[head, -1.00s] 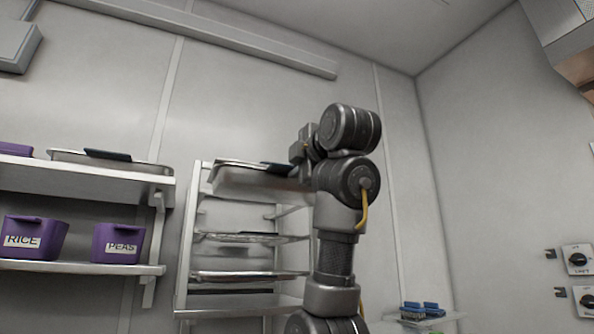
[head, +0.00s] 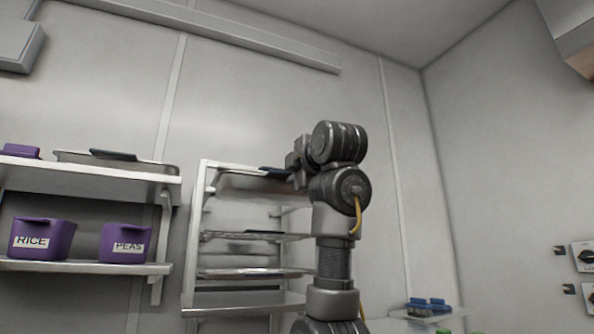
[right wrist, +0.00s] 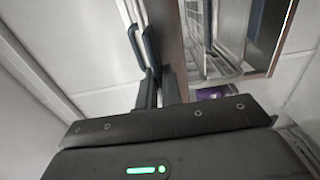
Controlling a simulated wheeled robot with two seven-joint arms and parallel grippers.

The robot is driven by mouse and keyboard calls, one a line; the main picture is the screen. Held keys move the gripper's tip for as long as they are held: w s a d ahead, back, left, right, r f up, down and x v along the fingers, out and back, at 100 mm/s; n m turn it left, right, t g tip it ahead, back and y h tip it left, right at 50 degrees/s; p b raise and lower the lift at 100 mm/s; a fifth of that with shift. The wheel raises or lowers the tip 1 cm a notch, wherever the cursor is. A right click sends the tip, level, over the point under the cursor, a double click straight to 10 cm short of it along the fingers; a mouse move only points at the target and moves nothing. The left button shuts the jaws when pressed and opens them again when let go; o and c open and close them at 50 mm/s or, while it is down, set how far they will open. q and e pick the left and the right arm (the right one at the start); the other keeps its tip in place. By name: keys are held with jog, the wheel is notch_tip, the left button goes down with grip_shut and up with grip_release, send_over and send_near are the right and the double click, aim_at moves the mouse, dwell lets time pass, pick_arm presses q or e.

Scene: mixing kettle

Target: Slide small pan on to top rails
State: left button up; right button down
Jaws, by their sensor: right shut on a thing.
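The small metal pan (head: 238,184) sits at the top level of the metal rack (head: 191,255), between its uprights. It looks roughly level, but I cannot tell exactly how its edges meet the top rails. My right gripper (head: 294,172) is at the pan's right end, shut on its dark handle (head: 272,172). In the right wrist view my right gripper's fingers (right wrist: 159,90) close around the dark blue handle (right wrist: 151,48). My arm hides the pan's right end in the head view. My left gripper is not in view.
Lower rack levels hold other trays (head: 245,237). At left, a wall shelf (head: 90,178) bears another pan (head: 130,168); below stand purple bins marked RICE (head: 42,239) and PEAS (head: 125,244). A small shelf with blue items (head: 428,306) is at lower right.

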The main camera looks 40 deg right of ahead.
aim_at(283, 181)
jog(key=shift+p+x, duration=1.3)
jog(key=shift+x, duration=1.5)
jog(key=shift+w+d+r, duration=0.1)
jog(key=shift+w+d, duration=0.2)
jog(key=shift+w, duration=0.35)
jog(key=shift+w+d+r+p, duration=0.15)
jog(key=shift+w+p, duration=0.25)
jog(key=shift+p, duration=0.25)
jog(key=shift+p+x, duration=1.75)
jog(key=shift+x, duration=0.8)
jog(key=p+x, duration=0.3)
jog(key=x, duration=0.1)
jog(key=shift+w+p, duration=0.15)
jog(key=shift+p, duration=0.2)
jog(key=shift+w+d+p, duration=0.2)
jog(key=shift+w+p, duration=0.15)
jog(key=shift+w, duration=0.25)
jog(key=shift+w+d+f, duration=0.1)
jog(key=shift+w+f, duration=0.15)
jog(key=shift+f, duration=0.15)
